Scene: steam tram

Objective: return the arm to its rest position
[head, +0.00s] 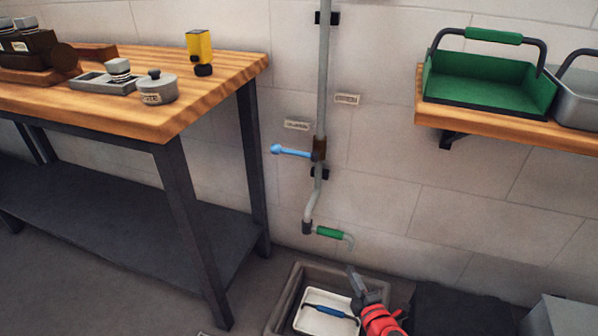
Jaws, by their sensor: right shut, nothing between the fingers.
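My right arm shows as a red link at the bottom edge of the head view, right of centre. My right gripper (352,272) is grey and shut with nothing in it. It is over the right side of a sunken stone basin (286,297) on the floor, beside a white tray (309,323). A blue-handled tool (328,311) lies across the tray. The gripper looks apart from the tool, but its height above the tray is hard to tell. My left gripper is not in view.
A wall pipe (323,80) with a blue lever (291,151) and green-sleeved spout (330,232) stands behind the basin. A wooden workbench (215,95) is left. A shelf (500,135) with a green carrier (490,85) is upper right. A grey box (560,318) stands lower right.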

